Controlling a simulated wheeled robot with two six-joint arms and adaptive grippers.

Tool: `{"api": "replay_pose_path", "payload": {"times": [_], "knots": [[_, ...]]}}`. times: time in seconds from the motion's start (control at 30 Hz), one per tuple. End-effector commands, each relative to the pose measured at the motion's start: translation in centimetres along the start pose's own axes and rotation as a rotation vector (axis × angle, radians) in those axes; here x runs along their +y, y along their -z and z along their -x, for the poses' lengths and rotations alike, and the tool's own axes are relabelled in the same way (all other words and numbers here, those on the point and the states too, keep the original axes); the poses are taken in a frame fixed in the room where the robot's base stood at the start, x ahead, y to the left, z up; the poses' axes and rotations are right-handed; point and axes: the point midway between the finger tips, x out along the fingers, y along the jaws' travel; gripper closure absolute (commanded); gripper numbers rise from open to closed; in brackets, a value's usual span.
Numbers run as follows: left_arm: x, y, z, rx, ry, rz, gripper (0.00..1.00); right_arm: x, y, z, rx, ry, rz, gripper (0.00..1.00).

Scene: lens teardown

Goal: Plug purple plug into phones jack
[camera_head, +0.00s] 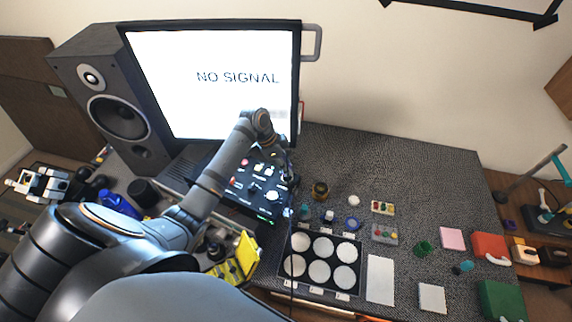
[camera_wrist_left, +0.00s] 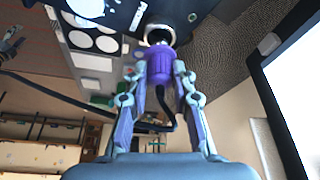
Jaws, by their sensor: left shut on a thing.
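The purple plug (camera_wrist_left: 160,66) is between the two fingers of my left gripper (camera_wrist_left: 159,80) in the left wrist view, with a black cable (camera_wrist_left: 165,108) trailing from its back. The plug's front end is at a pale metal ring (camera_wrist_left: 159,35) on the dark control panel (camera_wrist_left: 195,12); I cannot tell whether it is inside the ring or just in front. In the head view my left gripper (camera_head: 285,168) reaches down over the right part of the control panel (camera_head: 250,190), below the monitor. The plug and the phones jack's label cannot be made out there. My right gripper is not in view.
The monitor (camera_head: 210,80) reading NO SIGNAL stands behind the panel, with a speaker (camera_head: 118,105) to its left. A tray with white discs (camera_head: 283,242) and small parts lie to the right on the dark mat (camera_head: 400,165). A yellow item (camera_head: 246,252) is in front.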

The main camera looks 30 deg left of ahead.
Motion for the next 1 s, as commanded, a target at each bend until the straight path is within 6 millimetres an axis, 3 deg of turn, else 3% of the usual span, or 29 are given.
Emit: {"api": "replay_pose_path", "payload": {"times": [1.0], "knots": [[0.0,-0.6,-1.5,0.0,0.0,0.0,1.0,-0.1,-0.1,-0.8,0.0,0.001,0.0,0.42]]}}
